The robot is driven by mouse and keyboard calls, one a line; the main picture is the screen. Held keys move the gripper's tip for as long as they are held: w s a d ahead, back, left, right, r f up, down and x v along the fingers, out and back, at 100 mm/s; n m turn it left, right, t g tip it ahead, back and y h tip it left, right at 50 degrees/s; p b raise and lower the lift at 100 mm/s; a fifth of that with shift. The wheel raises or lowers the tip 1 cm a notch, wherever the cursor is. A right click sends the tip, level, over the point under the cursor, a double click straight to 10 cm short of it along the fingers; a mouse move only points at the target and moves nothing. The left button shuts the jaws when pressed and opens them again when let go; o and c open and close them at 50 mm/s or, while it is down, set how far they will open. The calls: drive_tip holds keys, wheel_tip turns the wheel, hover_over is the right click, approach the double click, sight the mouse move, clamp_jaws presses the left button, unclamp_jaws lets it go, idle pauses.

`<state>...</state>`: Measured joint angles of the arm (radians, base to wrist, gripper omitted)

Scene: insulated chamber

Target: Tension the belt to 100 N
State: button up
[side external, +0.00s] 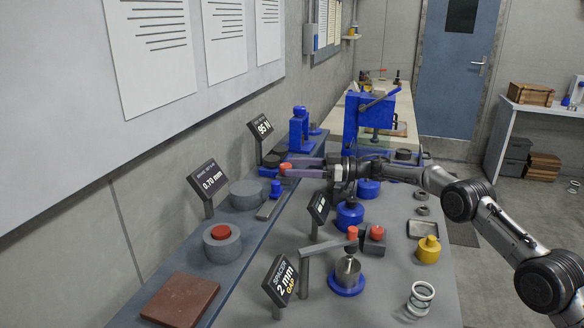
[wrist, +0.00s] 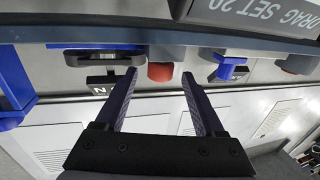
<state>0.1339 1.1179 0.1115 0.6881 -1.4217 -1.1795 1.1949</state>
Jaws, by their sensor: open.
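The black readout (side external: 260,128) shows 95 N in the side view; in the wrist view a dark plate with an "N" (wrist: 100,90) is partly visible. My gripper (side external: 284,168) reaches toward the raised ledge with its jaws open. A red-ended knob (side external: 285,166) shows at the fingertips. In the wrist view the red knob (wrist: 160,72) lies between the tips of my gripper (wrist: 158,76), with a gap on each side.
Another readout, 0.70 mm (side external: 208,183), stands on the ledge near a grey ring with a red button (side external: 222,240). A blue post fixture (side external: 299,130) is just behind my gripper. A blue press (side external: 370,115) stands farther back. Several small parts crowd the table below.

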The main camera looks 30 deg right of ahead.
drive_tip(key=v, duration=1.2)
drive_tip(key=shift+d, duration=0.3)
drive_tip(key=shift+s, duration=0.1)
